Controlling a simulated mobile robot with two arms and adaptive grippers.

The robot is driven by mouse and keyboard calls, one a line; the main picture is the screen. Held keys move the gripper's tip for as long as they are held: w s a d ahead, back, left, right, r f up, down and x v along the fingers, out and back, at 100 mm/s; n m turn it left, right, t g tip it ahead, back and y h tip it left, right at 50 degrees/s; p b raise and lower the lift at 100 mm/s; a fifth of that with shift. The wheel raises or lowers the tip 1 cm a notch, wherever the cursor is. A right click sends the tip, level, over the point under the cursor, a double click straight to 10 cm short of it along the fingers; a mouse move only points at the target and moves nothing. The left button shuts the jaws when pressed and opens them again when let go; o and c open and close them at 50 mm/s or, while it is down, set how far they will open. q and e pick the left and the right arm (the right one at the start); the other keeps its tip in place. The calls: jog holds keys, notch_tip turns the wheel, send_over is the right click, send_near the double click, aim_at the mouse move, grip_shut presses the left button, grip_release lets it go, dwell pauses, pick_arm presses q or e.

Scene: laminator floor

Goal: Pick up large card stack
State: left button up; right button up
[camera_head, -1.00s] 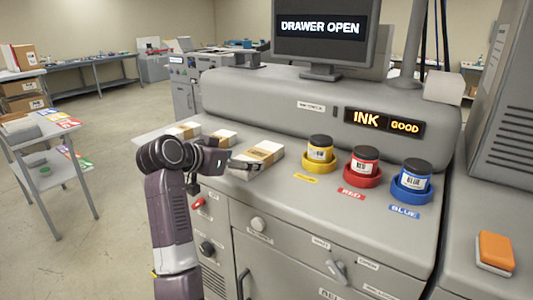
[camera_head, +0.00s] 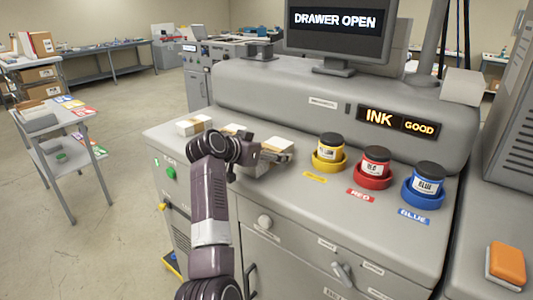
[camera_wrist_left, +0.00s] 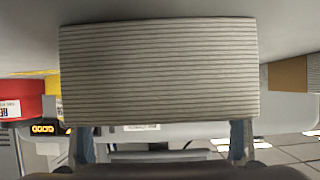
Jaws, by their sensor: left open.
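The large card stack (camera_head: 278,145) is the rightmost of the white stacks on the grey machine top, left of the yellow ink pot. In the left wrist view the end of a card stack (camera_wrist_left: 160,70), with fine layered sheet edges, fills the middle. My left gripper (camera_head: 272,157) is at the near side of the large stack and partly covers it. In the wrist view its fingers (camera_wrist_left: 162,138) are spread apart, low in the picture, facing the stack. Whether they touch it I cannot tell. My right gripper is not in view.
Two other card stacks, one on the left (camera_head: 194,126) and one partly hidden (camera_head: 233,129), lie left of my gripper. Yellow (camera_head: 329,154), red (camera_head: 374,168) and blue (camera_head: 424,185) ink pots stand to the right. A raised machine housing (camera_head: 290,97) is behind.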

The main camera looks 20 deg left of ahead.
pick_arm(q)
jog(key=shift+c, duration=0.2)
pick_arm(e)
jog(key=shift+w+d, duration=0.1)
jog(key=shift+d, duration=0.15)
pick_arm(q)
jog(key=shift+w, duration=0.1)
jog(key=c, duration=1.6)
jog(key=shift+r, duration=0.15)
